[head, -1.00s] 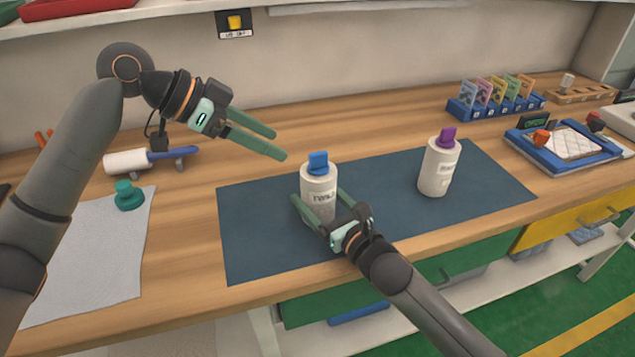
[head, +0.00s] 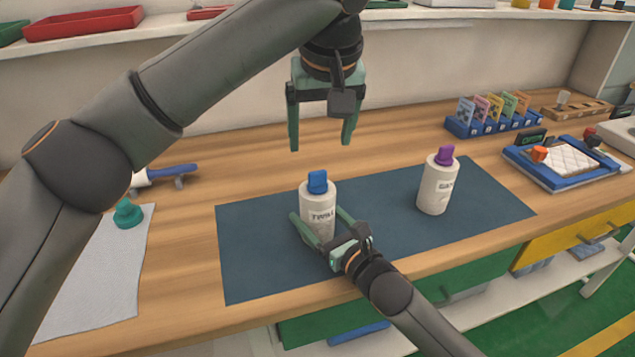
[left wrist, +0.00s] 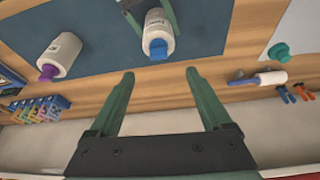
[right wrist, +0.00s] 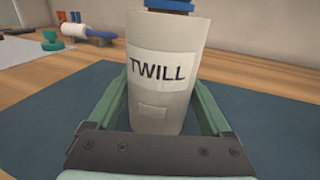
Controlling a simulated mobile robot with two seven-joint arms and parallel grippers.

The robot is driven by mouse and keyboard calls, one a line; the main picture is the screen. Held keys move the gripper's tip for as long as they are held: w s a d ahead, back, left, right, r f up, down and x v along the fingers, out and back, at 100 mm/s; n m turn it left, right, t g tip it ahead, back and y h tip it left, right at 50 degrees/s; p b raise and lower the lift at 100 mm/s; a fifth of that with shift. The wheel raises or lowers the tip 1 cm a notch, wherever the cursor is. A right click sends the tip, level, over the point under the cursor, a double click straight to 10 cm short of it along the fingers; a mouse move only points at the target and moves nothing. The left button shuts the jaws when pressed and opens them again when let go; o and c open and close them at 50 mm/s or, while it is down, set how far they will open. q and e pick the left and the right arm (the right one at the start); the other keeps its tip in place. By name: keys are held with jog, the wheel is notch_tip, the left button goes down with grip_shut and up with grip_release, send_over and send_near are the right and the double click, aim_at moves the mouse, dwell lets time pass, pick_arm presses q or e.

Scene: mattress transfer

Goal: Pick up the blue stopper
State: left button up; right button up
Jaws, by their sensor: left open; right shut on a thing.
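The blue stopper (head: 317,182) sits in the top of a white bottle labelled TWILL (head: 318,212), upright on the dark blue mat (head: 250,262). My left gripper (head: 321,145) is open and empty, pointing down above and behind the stopper. In the left wrist view the stopper (left wrist: 158,48) lies beyond the open fingers (left wrist: 160,78), apart from them. My right gripper (head: 322,232) is shut on the TWILL bottle from the front. In the right wrist view its fingers (right wrist: 160,112) flank the bottle (right wrist: 165,85); the stopper's lower part (right wrist: 168,6) shows at the top edge.
A second white bottle (head: 436,190) with a purple stopper (head: 445,154) stands on the mat to the right. A teal stopper-like piece (head: 128,212) is on a grey cloth (head: 95,285) at left. A blue card rack (head: 490,124) and blue-framed tray (head: 565,163) stand at right.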

aim_at(318, 172)
pick_arm(q)
jog(key=shift+n+y, duration=0.4)
jog(key=shift+n, duration=0.2)
jog(key=x, duration=0.5)
jog(key=shift+w+f, duration=0.25)
jog(key=x, duration=0.5)
jog(key=shift+w+d+f, duration=0.25)
jog(key=shift+d+f, duration=0.05)
jog(key=shift+d, duration=0.05)
grip_shut()
